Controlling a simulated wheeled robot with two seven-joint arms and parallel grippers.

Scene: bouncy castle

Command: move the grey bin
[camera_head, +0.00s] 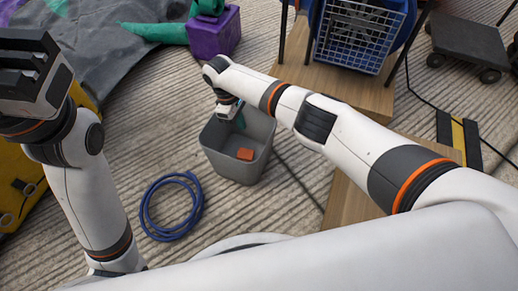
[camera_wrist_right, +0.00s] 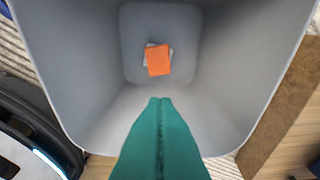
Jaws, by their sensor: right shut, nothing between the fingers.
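The grey bin (camera_head: 218,158) stands upright on the ground in the middle of the head view. An orange item (camera_head: 245,154) lies on its bottom. My right gripper (camera_head: 240,117) points down at the bin's far side, its fingertips at or just inside the opening. In the right wrist view its teal fingers (camera_wrist_right: 160,125) are shut and empty, with the bin's inner walls (camera_wrist_right: 225,65) around and beyond them. The orange item (camera_wrist_right: 158,60) lies there on a pale piece. My left gripper (camera_head: 22,78) is raised at the far left, away from the bin; its finger gap is unclear.
A coiled blue hose (camera_head: 172,206) lies left of the bin. A purple box (camera_head: 214,32) stands behind it. A wooden platform (camera_head: 345,88) carries a blue blower (camera_head: 356,32) at upper right, and a cable runs along the ground. Ribbed ground between hose and purple box is clear.

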